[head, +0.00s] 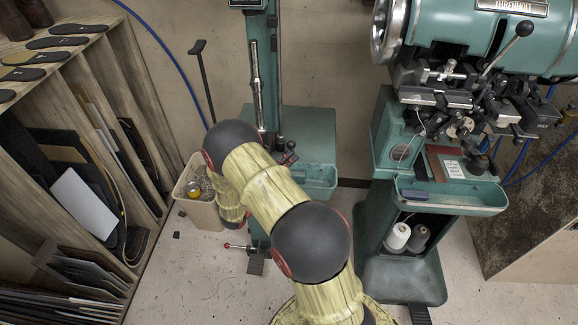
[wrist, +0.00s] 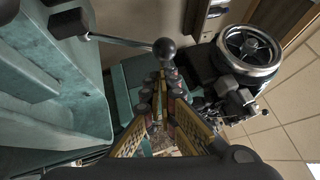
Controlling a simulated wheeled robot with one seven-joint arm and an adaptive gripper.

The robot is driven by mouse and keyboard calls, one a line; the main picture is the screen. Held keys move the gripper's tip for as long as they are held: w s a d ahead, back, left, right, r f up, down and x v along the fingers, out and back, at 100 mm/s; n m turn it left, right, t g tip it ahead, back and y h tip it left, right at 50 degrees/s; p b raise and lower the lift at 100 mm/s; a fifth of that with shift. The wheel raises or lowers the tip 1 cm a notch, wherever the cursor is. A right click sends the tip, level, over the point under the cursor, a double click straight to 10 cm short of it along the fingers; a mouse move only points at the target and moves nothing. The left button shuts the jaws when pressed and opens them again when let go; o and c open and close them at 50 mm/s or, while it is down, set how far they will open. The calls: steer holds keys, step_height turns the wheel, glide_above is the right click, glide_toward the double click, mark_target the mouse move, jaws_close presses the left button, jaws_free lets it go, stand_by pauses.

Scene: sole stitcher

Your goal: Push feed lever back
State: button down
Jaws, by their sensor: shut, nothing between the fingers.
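A small dark knob (head: 291,145) shows there beside my arm, at the teal post machine. I cannot tell if it is the same lever.
A teal stitcher (head: 455,37) with its own black-knobbed lever (head: 524,28) stands at the right. A handwheel (wrist: 250,50) shows in the wrist view. A wooden rack (head: 125,80) is at the left, and a bin (head: 197,195) stands beside my arm. Floor between the machines is clear.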

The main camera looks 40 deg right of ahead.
mark_target(291, 143)
steer(key=shift+r+p, duration=0.15)
steer(key=shift+p, duration=0.15)
steer(key=shift+w+d+r+p, duration=0.1)
steer(key=shift+d+r+p, duration=0.1)
steer(key=shift+p, duration=0.45)
steer(key=shift+w+d+r+n+y+p, duration=0.1)
steer(key=shift+r+n+y+p, duration=0.25)
steer(key=shift+p, duration=0.35)
steer(key=r+p, duration=0.1)
steer(key=p, duration=0.1)
steer(key=w+d+r+n+y+p, duration=0.1)
steer(key=p, duration=0.2)
steer(key=d+r+y+p, duration=0.1)
steer(key=p, duration=0.2)
steer(key=w+d+r+n+y+p, duration=0.1)
steer(key=p, duration=0.2)
steer(key=shift+w, duration=0.25)
steer(key=w+d+n+y+p, duration=0.1)
steer(key=p, duration=0.2)
steer(key=w+d+r+y+p, duration=0.1)
steer(key=p, duration=0.2)
steer(key=shift+w+d+r+n+g+y, duration=0.2)
steer(key=shift+d+n+g+y, duration=0.1)
steer(key=shift+d+n, duration=0.1)
steer(key=shift+w+d+n+g+y+p, duration=0.3)
steer(key=shift+w+d+y+p, duration=0.15)
steer(key=shift+w+d+p, duration=0.8)
